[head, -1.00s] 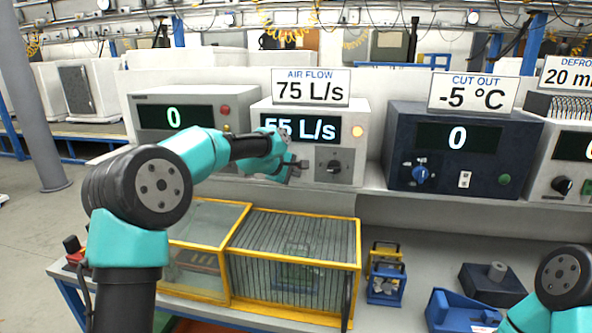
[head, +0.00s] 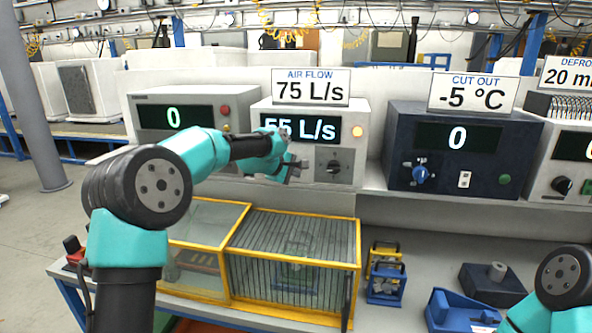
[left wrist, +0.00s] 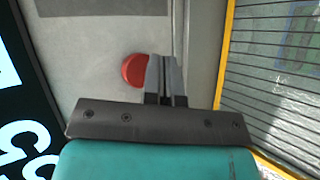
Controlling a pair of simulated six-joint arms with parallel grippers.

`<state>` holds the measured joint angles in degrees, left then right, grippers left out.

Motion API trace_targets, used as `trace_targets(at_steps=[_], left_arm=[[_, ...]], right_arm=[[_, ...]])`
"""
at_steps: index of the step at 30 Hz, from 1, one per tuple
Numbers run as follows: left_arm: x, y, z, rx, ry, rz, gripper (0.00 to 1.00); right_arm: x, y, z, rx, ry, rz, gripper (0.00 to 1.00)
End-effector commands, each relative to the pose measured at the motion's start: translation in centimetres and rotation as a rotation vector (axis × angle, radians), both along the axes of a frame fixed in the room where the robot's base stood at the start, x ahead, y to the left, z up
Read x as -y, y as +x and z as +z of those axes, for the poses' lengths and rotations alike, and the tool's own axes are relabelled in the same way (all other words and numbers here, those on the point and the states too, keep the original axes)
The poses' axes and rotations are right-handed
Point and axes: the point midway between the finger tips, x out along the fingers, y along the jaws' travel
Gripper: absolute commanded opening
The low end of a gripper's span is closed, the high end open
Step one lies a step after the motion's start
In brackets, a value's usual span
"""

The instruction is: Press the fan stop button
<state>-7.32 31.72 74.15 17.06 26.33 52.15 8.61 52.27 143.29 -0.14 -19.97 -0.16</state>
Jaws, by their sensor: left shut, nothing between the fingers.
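The air flow unit (head: 347,112) is a white box with a display (head: 330,127) reading 55 L/s and a "75 L/s" sign above. In the left wrist view a round red button (left wrist: 134,71) sits on its pale panel, partly covered by my fingers. In the head view my left gripper hides it. My left gripper (head: 297,164) is shut and empty in front of the panel's lower left. In the left wrist view the gripper (left wrist: 165,78) overlaps the button's right side; I cannot tell whether it touches. My right gripper is out of view.
A grey unit (head: 150,107) stands left, a dark blue unit (head: 402,130) right. A yellow-framed cage (head: 358,250) is below.

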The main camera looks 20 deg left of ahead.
Motion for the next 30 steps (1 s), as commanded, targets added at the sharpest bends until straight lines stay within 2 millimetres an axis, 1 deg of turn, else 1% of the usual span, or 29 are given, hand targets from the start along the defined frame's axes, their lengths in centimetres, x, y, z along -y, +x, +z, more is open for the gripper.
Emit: trace_targets(at_steps=[7, 16, 30], left_arm=[[0.00, 0.06, -0.01, 0.000, 0.000, 0.000, 0.00], [-0.05, 0.85, -0.03, 0.000, 0.000, 0.000, 0.00], [-0.05, 0.94, -0.02, 0.000, 0.000, 0.000, 0.00]], right_arm=[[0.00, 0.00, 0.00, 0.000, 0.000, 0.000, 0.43], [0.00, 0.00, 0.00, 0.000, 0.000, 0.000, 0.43], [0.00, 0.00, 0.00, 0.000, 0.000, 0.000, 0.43]])
